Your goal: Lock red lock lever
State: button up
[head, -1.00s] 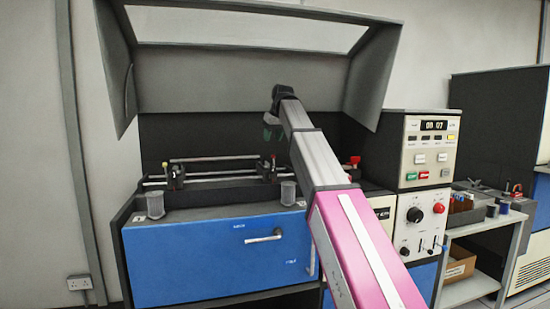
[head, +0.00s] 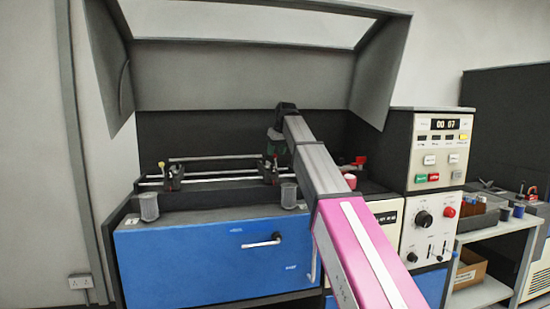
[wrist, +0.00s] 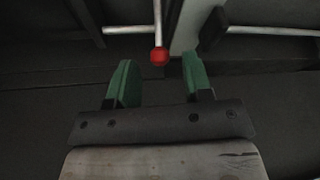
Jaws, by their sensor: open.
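The red lock lever shows in the wrist view as a round red knob (wrist: 160,57) on the end of a thin metal rod. My gripper (wrist: 157,66) is open, with its two green fingers apart. The knob appears between the fingertips or just beyond them; the depth is unclear, and no grip shows. In the head view, my gripper (head: 275,146) hangs over the dark clamp (head: 268,171) on the machine's metal rails. The red knob there is hidden or too small to tell.
A second clamp with a yellow knob (head: 161,165) sits at the left of the rails. A blue drawer front (head: 200,258) with a handle is below. A grey hood (head: 240,75) rises behind and above. A control panel (head: 437,148) stands at the right.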

aim_at(275, 155)
jog(key=shift+x, duration=1.55)
grip_shut()
jog(key=shift+s, duration=0.2)
jog(key=s+t, duration=0.2)
jog(key=t, duration=0.1)
jog(key=shift+d+r+y, duration=0.15)
jog(key=shift+d+y, duration=0.2)
jog(key=shift+y, duration=0.05)
jog(key=shift+s+d+n+t+y, duration=0.15)
jog(key=shift+s+t+y, duration=0.25)
jog(key=shift+t, duration=0.55)
jog(key=shift+s+d+n+t+y, duration=0.15)
jog(key=shift+s+t+y, duration=0.15)
jog(key=shift+s+t, duration=0.45)
jog(key=shift+w, duration=0.2)
